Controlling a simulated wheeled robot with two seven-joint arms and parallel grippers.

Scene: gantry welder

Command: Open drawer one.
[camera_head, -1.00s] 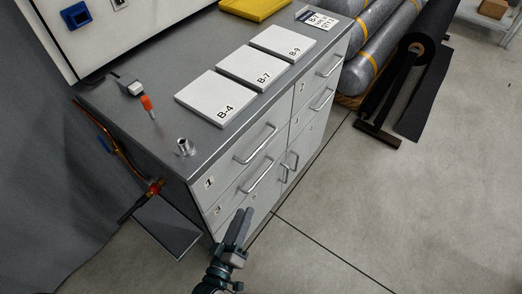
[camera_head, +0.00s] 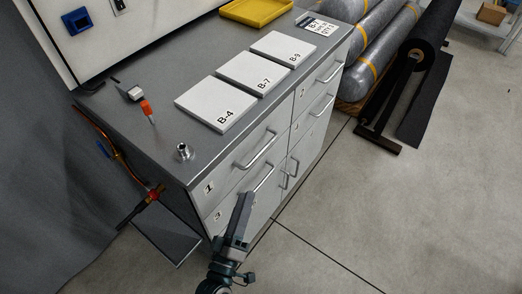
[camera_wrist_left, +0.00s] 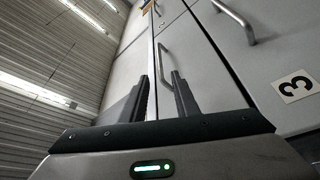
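Drawer one (camera_head: 228,174) is the top left drawer of the grey cabinet and carries a "1" label (camera_head: 208,187). It looks shut, and its bar handle (camera_head: 256,150) is free. Below it is a second drawer, whose "3" label (camera_wrist_left: 296,86) and bar handle (camera_wrist_left: 235,20) show in the left wrist view. My left gripper (camera_head: 245,198) is in front of this lower drawer in the head view, below drawer one's handle. In the left wrist view its fingers (camera_wrist_left: 160,76) are apart with nothing between them. My right gripper is not in view.
The cabinet top (camera_head: 170,155) holds white plates marked B-4 (camera_head: 215,103), B-7 (camera_head: 253,71) and B-9 (camera_head: 284,48), a metal fitting (camera_head: 184,151) and a yellow tray (camera_head: 257,10). The floor (camera_head: 400,200) at right is clear.

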